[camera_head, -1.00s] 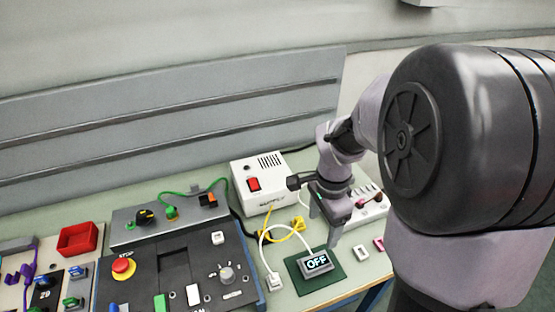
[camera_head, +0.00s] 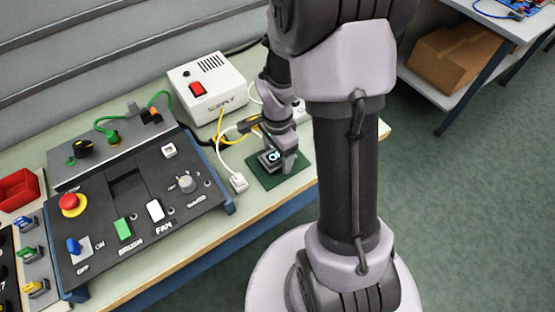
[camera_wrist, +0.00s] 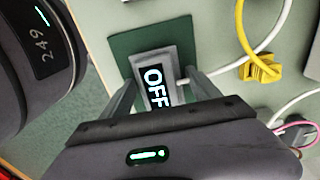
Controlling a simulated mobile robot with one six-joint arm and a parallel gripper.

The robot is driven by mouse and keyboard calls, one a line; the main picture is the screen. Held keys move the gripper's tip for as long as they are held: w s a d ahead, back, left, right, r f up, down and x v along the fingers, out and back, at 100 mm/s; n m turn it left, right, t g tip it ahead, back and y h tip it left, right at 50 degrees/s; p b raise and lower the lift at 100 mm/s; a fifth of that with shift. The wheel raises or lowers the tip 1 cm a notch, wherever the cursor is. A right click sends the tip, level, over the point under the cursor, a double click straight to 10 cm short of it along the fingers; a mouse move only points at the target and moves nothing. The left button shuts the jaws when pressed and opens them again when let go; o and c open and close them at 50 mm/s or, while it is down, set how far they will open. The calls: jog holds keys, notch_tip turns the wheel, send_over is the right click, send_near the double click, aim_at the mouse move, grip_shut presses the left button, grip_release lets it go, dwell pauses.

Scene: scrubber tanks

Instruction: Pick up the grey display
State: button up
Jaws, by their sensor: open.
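The grey display (camera_wrist: 154,75) shows "OFF" on a dark screen and lies on a dark green mat (camera_wrist: 124,46) in the wrist view. A white cable leaves its side. In the head view the display (camera_head: 270,156) is partly hidden by my gripper (camera_head: 279,164), which is low over the mat. In the wrist view my gripper (camera_wrist: 163,90) is open, with one finger on each side of the display. I cannot tell whether the fingers touch it.
A white supply box (camera_head: 206,86) with a red switch stands behind. A black control panel (camera_head: 140,205) is at left. A yellow connector (camera_wrist: 262,68) and a white plug (camera_head: 239,182) with cables lie close by. The table's front edge is near the mat.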

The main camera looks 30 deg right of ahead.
jog(key=shift+r, duration=0.15)
jog(key=c, duration=1.2)
jog(key=shift+c, duration=0.2)
jog(key=shift+r, duration=0.15)
